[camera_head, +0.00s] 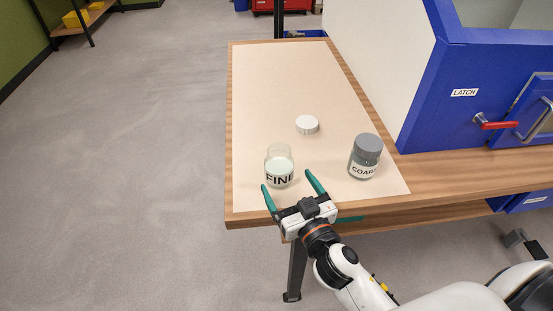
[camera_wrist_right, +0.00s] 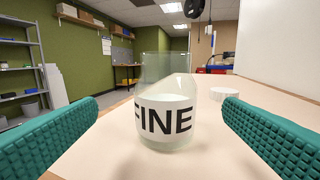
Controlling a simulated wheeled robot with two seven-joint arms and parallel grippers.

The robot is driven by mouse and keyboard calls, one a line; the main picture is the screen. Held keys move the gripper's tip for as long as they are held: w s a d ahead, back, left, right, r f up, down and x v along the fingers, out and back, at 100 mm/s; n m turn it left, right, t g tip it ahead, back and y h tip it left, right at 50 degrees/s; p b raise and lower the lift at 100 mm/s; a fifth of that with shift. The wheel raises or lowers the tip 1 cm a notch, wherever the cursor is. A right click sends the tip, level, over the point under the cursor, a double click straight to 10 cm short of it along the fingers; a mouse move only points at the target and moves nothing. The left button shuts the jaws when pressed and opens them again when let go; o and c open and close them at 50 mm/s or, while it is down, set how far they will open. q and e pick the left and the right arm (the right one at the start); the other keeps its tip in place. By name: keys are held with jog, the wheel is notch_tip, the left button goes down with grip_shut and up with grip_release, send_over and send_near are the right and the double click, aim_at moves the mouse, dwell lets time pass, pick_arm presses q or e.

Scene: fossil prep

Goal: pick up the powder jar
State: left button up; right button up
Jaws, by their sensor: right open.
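A clear open jar (camera_head: 279,167) labelled "FINE" with pale powder in it stands upright on the beige mat. It also shows in the right wrist view (camera_wrist_right: 167,115), between the two fingers and ahead of them. A second jar (camera_head: 365,157) with a grey lid, its label partly reading "COAR", stands to its right. A white round lid (camera_head: 307,125) lies on the mat behind the clear jar. My right gripper (camera_head: 289,181) is open, its green fingers at the near side of the clear jar, and holds nothing. My left gripper is not in view.
The beige mat (camera_head: 265,90) covers the left end of the wooden table (camera_head: 450,178). A blue and white cabinet (camera_head: 420,120) with a red latch handle (camera_head: 493,124) stands at the right. The mat's far part is clear.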

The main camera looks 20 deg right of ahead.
aim_at(283, 175)
jog(key=w+p, duration=0.1)
jog(key=w, duration=0.2)
jog(key=shift+w+a, duration=0.1)
jog(key=shift+w, duration=0.85)
jog(key=w, duration=0.1)
jog(key=w+p, duration=0.1)
jog(key=w, duration=0.1)
jog(key=shift+w+d+f, duration=0.1)
jog(key=shift+w+d, duration=0.1)
jog(key=shift+w, duration=0.1)
jog(key=shift+w+f+p, duration=0.15)
jog(key=shift+w+p, duration=0.15)
jog(key=shift+w, duration=0.1)
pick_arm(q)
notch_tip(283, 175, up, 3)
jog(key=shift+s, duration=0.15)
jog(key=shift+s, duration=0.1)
pick_arm(e)
jog(key=shift+c, duration=0.2)
jog(key=shift+s, duration=0.1)
jog(key=shift+c, duration=1.4)
jog(key=c, duration=1.2)
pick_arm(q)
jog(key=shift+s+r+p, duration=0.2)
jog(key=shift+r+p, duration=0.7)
pick_arm(e)
jog(key=shift+o, duration=0.2)
notch_tip(283, 175, up, 10)
jog(key=shift+r, duration=0.1)
